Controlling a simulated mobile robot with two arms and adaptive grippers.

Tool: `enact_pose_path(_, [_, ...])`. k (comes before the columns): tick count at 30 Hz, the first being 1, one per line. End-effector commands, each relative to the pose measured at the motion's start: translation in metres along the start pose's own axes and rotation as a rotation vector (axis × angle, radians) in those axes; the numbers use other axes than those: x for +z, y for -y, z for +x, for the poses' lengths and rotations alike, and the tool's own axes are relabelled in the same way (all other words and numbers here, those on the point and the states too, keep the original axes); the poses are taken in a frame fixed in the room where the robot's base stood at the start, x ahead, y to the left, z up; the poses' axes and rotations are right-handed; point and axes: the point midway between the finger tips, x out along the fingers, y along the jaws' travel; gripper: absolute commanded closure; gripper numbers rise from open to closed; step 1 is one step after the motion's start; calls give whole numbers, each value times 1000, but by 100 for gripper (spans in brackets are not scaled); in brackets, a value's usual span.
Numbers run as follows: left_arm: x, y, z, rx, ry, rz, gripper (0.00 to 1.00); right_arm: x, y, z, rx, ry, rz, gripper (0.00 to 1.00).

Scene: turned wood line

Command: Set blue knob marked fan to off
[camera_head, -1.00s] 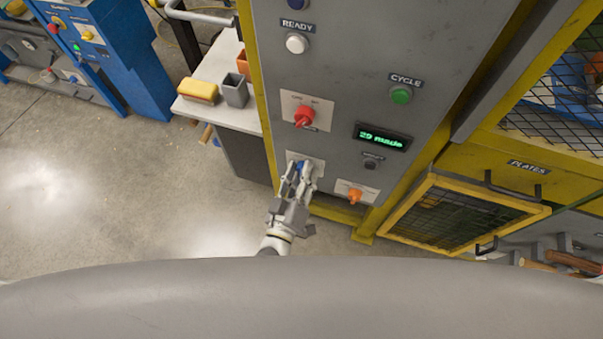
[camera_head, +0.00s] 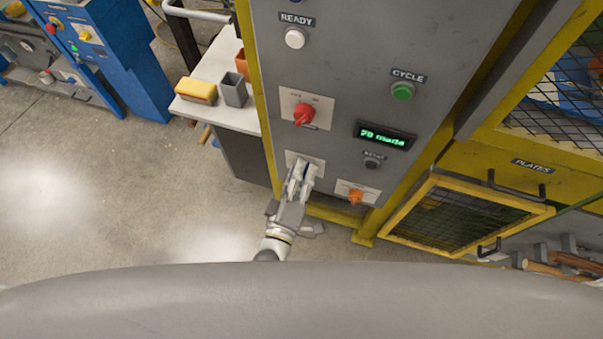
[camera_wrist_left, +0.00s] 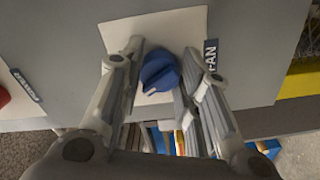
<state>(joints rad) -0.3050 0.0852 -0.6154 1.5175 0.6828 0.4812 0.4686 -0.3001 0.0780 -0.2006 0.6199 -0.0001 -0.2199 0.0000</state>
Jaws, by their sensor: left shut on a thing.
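The blue knob (camera_wrist_left: 159,72) sits on a pale plate (camera_wrist_left: 178,24) on the grey panel, beside a label reading FAN (camera_wrist_left: 211,56) in the left wrist view. A light mark on the knob points toward the lower left of that view. The knob's off mark cannot be seen. My left gripper (camera_head: 303,167) is at this plate in the head view, its fingers hiding the knob. In the left wrist view the fingers stand on either side of the knob, shut on it. My right gripper is not in view.
A red knob (camera_head: 304,114) is above the gripper, and an orange knob (camera_head: 355,196) is to its right. A small dark button (camera_head: 372,164) and a green-lit display (camera_head: 384,136) are nearby. A yellow-framed mesh door (camera_head: 440,216) stands at the right.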

Motion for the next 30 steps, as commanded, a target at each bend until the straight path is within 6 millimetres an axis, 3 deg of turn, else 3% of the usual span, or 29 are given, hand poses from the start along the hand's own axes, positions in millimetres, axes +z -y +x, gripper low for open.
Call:
enact_pose_path(12, [0, 1, -1, -2, 1, -9, 93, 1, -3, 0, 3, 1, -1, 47])
enact_pose_path(13, [0, 1, -1, -2, 1, -9, 65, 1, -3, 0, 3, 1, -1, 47])
enact_pose_path(17, [0, 1, 0, -2, 1, -8, 48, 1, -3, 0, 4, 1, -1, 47])
enact_pose_path(26, [0, 0, -1, -1, 0, -7, 47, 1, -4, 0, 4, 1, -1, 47])
enact_pose_path(30, [0, 1, -10, -3, 1, -7, 47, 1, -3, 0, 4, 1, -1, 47])
